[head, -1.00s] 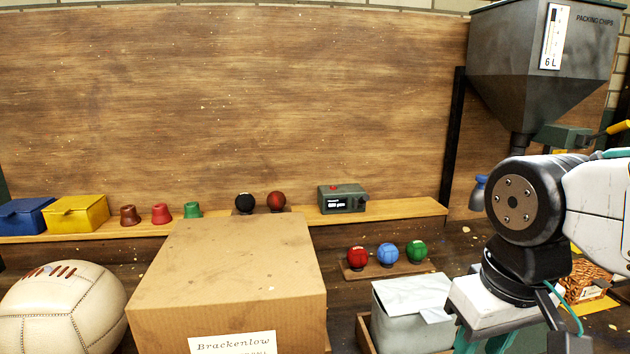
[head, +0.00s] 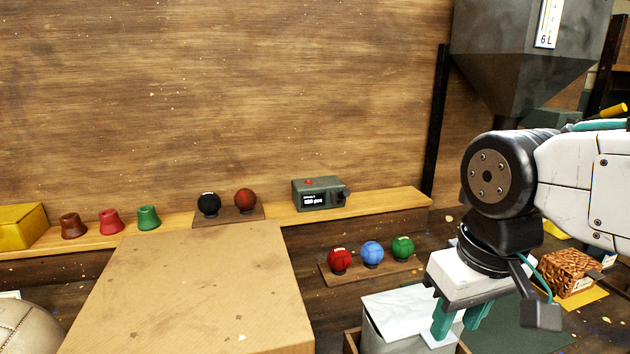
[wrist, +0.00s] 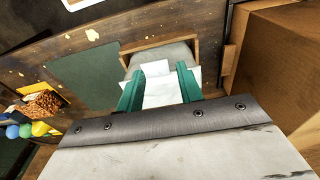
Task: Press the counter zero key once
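The counter (head: 320,194) is a small grey-green box with a dark lit display and a red key (head: 309,182) on its top. It stands on the wooden shelf against the back board; a dark knob shows at its right end. The display text is too small to read surely. In the wrist view the fingers (wrist: 160,82) are spread above a grey bag with white paper. The counter is not in the wrist view.
A large cardboard box (head: 195,290) fills the front middle. Red, blue and green balls (head: 371,253) sit on a rack below the shelf. Black and brown balls (head: 228,203) stand left of the counter. The grey bag (head: 400,315) stands under my gripper. A hopper (head: 530,60) hangs at right.

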